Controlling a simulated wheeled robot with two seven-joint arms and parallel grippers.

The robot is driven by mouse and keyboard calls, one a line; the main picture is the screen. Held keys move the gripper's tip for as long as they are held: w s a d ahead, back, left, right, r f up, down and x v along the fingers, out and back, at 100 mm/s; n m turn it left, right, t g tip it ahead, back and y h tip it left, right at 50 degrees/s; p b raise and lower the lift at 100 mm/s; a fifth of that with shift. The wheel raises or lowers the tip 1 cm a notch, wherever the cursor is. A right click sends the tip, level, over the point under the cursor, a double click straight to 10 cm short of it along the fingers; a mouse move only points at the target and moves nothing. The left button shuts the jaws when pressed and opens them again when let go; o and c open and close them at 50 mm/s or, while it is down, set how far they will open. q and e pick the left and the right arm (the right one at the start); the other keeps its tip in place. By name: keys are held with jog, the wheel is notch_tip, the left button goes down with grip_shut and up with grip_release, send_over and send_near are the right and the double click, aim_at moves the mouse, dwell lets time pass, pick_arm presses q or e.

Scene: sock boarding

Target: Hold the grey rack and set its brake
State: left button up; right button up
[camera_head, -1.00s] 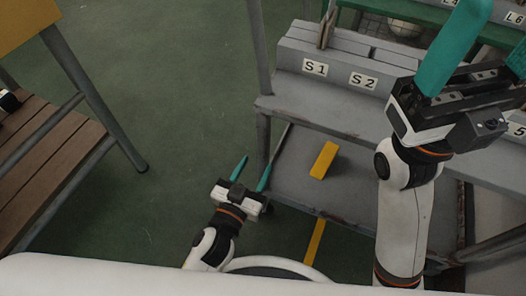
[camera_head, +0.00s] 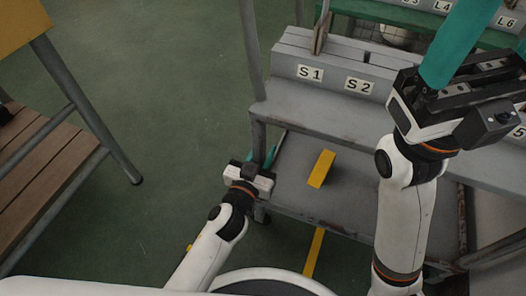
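The grey rack (camera_head: 300,112) stands right of centre, with labels S1 and S2 on its upper part and a lower shelf (camera_head: 345,195). A yellow bar (camera_head: 321,169) lies tilted at the lower shelf; I cannot tell whether it is the brake. My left gripper (camera_head: 262,154) is at the rack's front left post (camera_head: 258,135), with its teal fingers apart on either side of it. I cannot see whether they touch it. My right gripper (camera_head: 488,50) is large in the upper right, its teal fingers apart and empty, in front of the rack.
A yellow floor stripe (camera_head: 314,252) runs below the rack's lower shelf. A wooden-slatted bench (camera_head: 50,185) with grey legs stands at the left. A green shelf (camera_head: 400,14) with L labels is behind the rack. Green floor (camera_head: 165,90) is clear between bench and rack.

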pick_arm(q)
grip_shut()
dwell(1.0)
